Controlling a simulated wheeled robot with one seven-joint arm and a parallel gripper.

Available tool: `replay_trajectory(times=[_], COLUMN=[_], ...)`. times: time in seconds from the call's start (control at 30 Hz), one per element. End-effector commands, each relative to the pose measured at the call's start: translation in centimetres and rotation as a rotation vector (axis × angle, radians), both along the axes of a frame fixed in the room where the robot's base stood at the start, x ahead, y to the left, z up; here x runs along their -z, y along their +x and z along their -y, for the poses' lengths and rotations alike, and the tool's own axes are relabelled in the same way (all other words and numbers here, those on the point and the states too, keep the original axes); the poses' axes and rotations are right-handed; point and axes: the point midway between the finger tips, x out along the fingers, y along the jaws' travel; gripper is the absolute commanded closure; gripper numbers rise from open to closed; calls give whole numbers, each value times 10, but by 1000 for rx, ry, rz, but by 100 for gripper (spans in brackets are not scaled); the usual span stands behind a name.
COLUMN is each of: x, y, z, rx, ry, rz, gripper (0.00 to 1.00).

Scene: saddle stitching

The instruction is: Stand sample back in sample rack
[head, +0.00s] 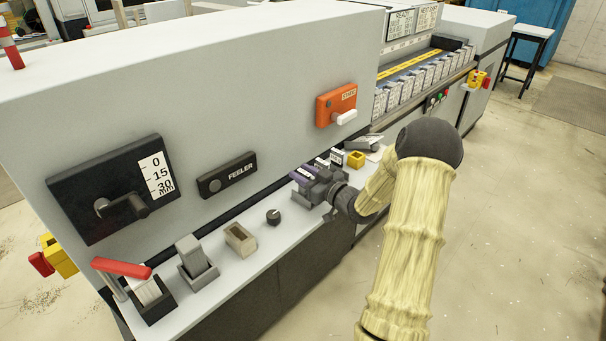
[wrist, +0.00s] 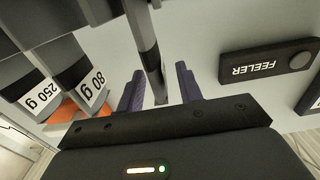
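My gripper (head: 306,178) is low over the pale ledge, close to the machine's front panel. In the wrist view its two purple fingers (wrist: 159,88) stand apart. A narrow dark grey upright strip (wrist: 152,75) shows in the gap, with space towards the right finger. I cannot tell whether it is a sample or part of the machine. Grey sample blocks labelled 80 g (wrist: 92,90) and 250 g (wrist: 38,93) stand side by side left of the fingers. Small labelled pieces (head: 337,157) show just beyond the gripper in the head view. The rack's slots are mostly hidden.
The FEELER plate (head: 227,175) is on the panel near the gripper. A black knob (head: 273,216), a beige box (head: 240,239), a grey rocker (head: 196,257) and a red-handled lever (head: 122,268) line the ledge. A yellow block (head: 355,159) lies beyond the gripper.

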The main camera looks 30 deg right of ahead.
Motion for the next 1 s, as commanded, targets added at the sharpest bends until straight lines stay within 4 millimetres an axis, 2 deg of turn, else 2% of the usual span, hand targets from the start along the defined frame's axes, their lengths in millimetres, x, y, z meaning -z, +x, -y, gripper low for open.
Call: replay_trajectory(times=[0.17, 0.6, 0.77, 1.0], x=[2, 1, 1, 0], y=[-22, -99, -111, -112], z=[9, 36, 40, 40], rx=[2, 2, 0, -1], ry=[-1, 0, 1, 1], rz=[-3, -1, 0, 0], gripper=[64, 64, 64, 64])
